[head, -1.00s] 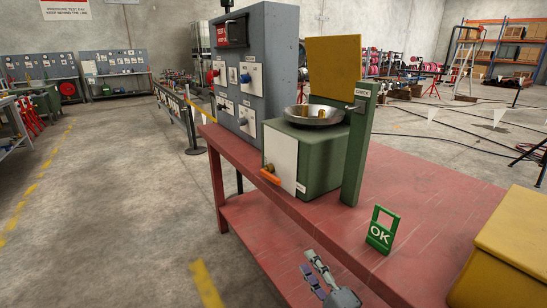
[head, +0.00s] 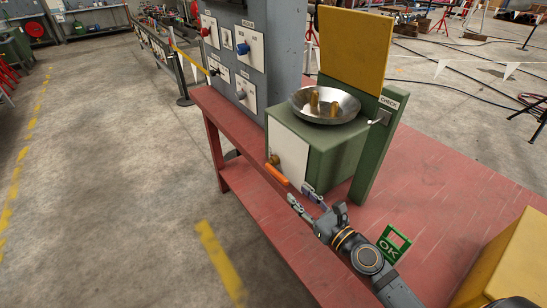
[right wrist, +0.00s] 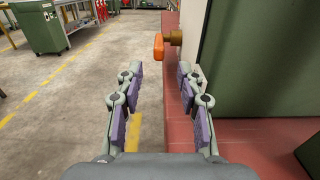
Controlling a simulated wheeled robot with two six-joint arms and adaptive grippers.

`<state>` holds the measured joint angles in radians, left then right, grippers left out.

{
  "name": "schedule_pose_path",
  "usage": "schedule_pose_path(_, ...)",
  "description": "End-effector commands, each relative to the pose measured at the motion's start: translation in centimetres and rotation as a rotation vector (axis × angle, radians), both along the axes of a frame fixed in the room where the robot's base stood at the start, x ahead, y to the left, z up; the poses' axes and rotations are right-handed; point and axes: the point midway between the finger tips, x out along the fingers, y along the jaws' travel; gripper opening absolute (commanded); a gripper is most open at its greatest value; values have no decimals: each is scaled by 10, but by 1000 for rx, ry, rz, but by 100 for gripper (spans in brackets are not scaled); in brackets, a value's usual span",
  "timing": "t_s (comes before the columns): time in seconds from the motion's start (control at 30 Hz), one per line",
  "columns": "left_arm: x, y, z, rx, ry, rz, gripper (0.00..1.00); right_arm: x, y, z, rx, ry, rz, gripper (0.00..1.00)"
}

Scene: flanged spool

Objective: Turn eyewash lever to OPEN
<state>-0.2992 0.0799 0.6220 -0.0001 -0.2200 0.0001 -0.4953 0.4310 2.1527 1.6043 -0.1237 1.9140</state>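The eyewash station is a green box (head: 338,158) with a steel bowl (head: 325,104) on top, on the red table. Its orange lever (head: 277,174) sits on a brass stem low on the white front panel (head: 288,155). The lever also shows in the right wrist view (right wrist: 159,47), ahead of the fingers. My right gripper (head: 301,196) is open and empty, just short of the lever and apart from it. Its two purple-padded fingers show in the right wrist view (right wrist: 160,80). The lever's OPEN marking cannot be read. My left gripper is not in view.
A grey panel (head: 243,75) with knobs stands behind the box. A green post marked CHECK (head: 378,150) and a yellow board (head: 355,50) stand beside the bowl. The floor left of the table is clear.

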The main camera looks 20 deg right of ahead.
Motion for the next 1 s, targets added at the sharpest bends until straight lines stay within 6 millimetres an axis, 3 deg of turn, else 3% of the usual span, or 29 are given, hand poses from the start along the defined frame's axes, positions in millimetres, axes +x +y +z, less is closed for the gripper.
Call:
schedule_pose_path(0.27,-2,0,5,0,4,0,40,6,1,2,6,0,-4,38)
schedule_pose_path(0.5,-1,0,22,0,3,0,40,50,17,5,10,-2,-4,38)
schedule_pose_path(0.7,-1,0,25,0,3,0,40,84,30,1,4,0,-1,38)
schedule_pose_path(1.0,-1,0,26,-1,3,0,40,99,36,-1,2,2,0,38)
